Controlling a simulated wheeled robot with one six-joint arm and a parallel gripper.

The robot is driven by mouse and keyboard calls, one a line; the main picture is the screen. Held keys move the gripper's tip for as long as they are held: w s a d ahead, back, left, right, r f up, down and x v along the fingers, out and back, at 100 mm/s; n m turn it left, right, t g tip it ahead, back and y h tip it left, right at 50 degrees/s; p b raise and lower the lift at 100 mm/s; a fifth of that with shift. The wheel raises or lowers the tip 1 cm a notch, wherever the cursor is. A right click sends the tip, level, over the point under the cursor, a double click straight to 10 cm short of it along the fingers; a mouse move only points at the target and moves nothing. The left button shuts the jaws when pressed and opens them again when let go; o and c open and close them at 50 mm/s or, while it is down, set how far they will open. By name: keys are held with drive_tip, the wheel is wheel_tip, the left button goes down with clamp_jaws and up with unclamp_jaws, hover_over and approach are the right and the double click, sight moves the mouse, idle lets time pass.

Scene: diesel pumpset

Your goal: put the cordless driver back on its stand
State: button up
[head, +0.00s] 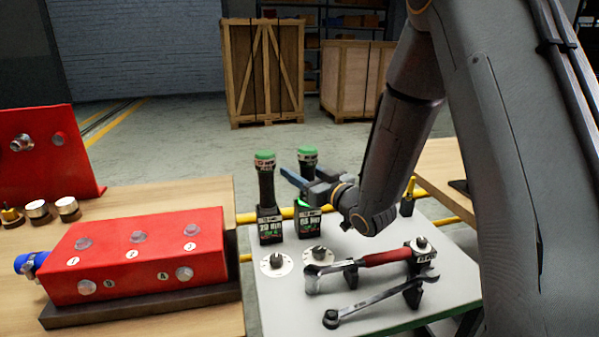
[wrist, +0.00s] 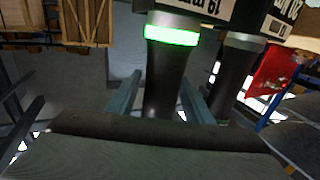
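Two dark cordless drivers with green tops stand upright at the back of the light grey tabletop, one on the left (head: 266,190) and one on the right (head: 308,160). Each has a dark labelled block at its foot. My gripper (wrist: 160,98) has its fingers on either side of the right driver's dark handle (wrist: 165,75). A bright green ring shows on that driver in both views. The fingers lie close to the handle; whether they press on it is unclear. The left driver (wrist: 233,75) stands beside it. I cannot make out a separate stand.
Two white dials (head: 277,264) lie in front of the drivers. A red-handled wrench (head: 375,259) and a plain wrench (head: 375,299) rest on supports at right front. A red block (head: 140,255) sits on the wooden bench at left. A yellow-topped tool (head: 408,198) stands right of my gripper.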

sight(312, 179)
drive_tip(key=shift+o, duration=0.2)
drive_tip(key=shift+f, duration=0.1)
drive_tip(key=shift+s+d, duration=0.1)
drive_tip(key=shift+b+v, duration=0.55)
drive_tip(key=shift+v, duration=3.25)
